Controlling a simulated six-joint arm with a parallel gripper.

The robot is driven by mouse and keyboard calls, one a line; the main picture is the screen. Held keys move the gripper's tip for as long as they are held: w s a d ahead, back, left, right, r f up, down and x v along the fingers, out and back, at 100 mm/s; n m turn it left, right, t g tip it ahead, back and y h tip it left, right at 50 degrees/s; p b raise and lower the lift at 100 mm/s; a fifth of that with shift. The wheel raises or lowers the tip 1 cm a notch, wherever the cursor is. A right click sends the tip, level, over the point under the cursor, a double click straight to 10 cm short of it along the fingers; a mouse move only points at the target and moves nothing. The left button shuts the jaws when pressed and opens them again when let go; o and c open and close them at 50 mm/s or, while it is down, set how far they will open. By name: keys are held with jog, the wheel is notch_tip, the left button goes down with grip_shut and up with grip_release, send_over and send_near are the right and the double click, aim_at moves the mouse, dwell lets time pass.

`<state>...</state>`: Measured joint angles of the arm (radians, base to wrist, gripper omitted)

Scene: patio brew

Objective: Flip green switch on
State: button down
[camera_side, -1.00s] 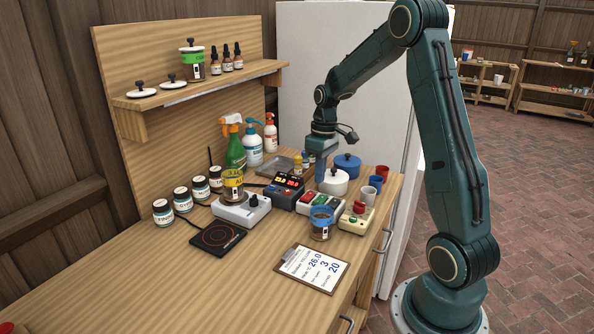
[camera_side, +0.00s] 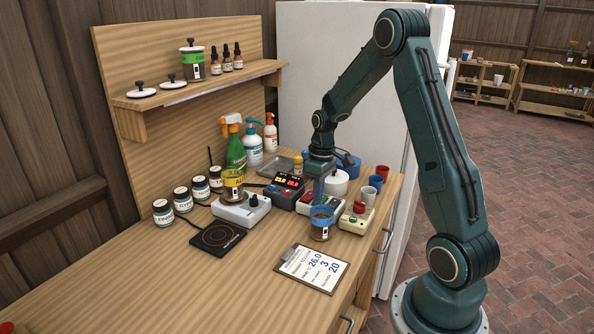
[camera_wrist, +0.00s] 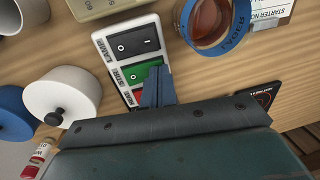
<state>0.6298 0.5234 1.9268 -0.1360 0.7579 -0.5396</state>
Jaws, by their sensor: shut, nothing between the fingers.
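The white switch panel (camera_side: 306,208) stands on the bench, partly behind my gripper. In the wrist view the panel (camera_wrist: 101,41) carries a black rocker (camera_wrist: 133,41), the green switch (camera_wrist: 143,71) and a red switch (camera_wrist: 137,95). The green switch is partly covered by my fingers. My gripper (camera_side: 319,201) points down over the panel, shut and empty. In the wrist view its fingertips (camera_wrist: 157,70) lie over or beside the right part of the green switch. I cannot tell whether they touch it, nor which way the rocker is tipped.
A blue-collared glass jar (camera_side: 320,228) stands close in front of the panel. A cream box with a red knob (camera_side: 353,222) is to the right. A white lidded pot (camera_side: 338,184) and blue pot (camera_side: 352,168) stand behind. A clipboard (camera_side: 312,268) lies in front.

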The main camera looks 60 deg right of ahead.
jog(key=shift+d, duration=0.1)
dwell(0.3)
jog(key=shift+d+r, duration=0.2)
jog(key=shift+d, duration=0.45)
jog(key=shift+r, duration=0.15)
notch_tip(320, 180, up, 14)
jog(key=a, duration=0.1)
jog(key=shift+a, duration=0.35)
dwell(0.4)
